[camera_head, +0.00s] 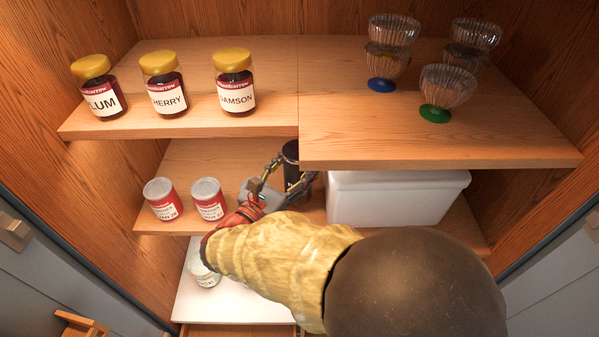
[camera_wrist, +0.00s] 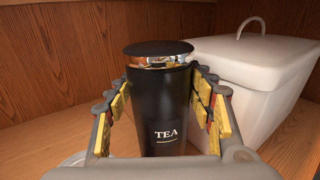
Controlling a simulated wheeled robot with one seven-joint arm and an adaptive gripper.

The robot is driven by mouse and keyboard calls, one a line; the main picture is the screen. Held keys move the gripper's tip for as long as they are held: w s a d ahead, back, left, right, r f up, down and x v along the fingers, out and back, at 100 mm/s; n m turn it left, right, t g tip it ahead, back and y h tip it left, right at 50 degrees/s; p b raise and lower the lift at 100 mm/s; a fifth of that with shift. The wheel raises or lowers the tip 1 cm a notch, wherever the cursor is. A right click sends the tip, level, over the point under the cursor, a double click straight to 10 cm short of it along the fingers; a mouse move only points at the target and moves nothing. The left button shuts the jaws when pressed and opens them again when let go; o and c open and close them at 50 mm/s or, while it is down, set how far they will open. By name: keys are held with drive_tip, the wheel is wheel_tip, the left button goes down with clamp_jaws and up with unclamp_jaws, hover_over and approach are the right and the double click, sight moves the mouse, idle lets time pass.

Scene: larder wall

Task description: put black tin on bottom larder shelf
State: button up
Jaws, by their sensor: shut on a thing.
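The black tin (camera_wrist: 168,112), labelled TEA, stands upright between the fingers of my gripper (camera_wrist: 162,100). My gripper is shut on it, yellow pads on both sides. In the head view the black tin (camera_head: 291,155) is at the lower wooden shelf (camera_head: 225,158), partly under the upper shelf's edge. My gripper (camera_head: 287,178) reaches in there from the front. The tin's base is hidden, so I cannot tell if it touches the shelf.
A white lidded box (camera_head: 390,200) stands close to the tin's right. Two red tins (camera_head: 208,200) stand left on the lower shelf. The upper shelf (camera_head: 430,145) holds jars and glass bowls. A white jar (camera_head: 204,272) stands on the white surface (camera_head: 240,306) below.

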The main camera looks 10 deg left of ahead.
wheel_tip(320, 180, down, 3)
drive_tip(key=shift+a+r, duration=0.1)
drive_tip(key=shift+w+d+f+p, duration=0.15)
drive_tip(key=shift+d+f+p, duration=0.05)
drive_tip(key=shift+f+p, duration=0.3)
drive_tip(key=shift+f, duration=0.2)
drive_tip(key=o, duration=1.5)
drive_tip(key=shift+r, duration=0.1)
